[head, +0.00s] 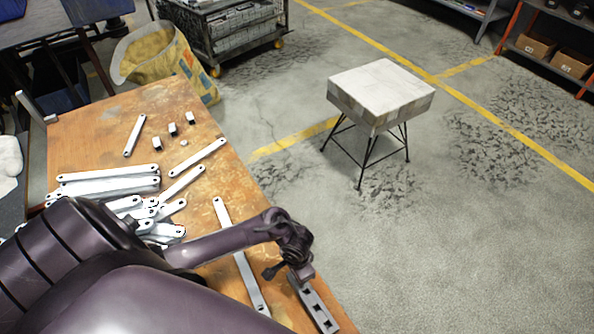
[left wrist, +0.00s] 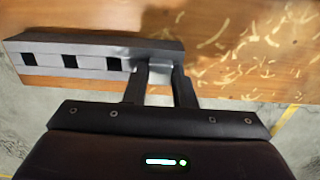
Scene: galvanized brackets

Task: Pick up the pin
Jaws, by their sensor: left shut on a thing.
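My left gripper (head: 287,268) is over the front right edge of the wooden table, at the far end of a grey slotted holder (head: 318,308). In the left wrist view its two dark fingers (left wrist: 162,88) are closed on a small grey piece, apparently the pin (left wrist: 161,73), at the right end of the holder (left wrist: 90,62). The fingers hide most of the pin, and I cannot tell whether it is clear of its slot. Three dark square openings show in the holder beside the fingers. My right gripper is not in view.
The worn table (head: 95,125) carries several pale flat brackets (head: 110,186) and a long bar (head: 240,255) left of the holder. Small upright blocks (head: 172,129) stand farther back. A stool (head: 380,90) stands apart on the open floor, and a yellow bag (head: 170,65) is behind the table.

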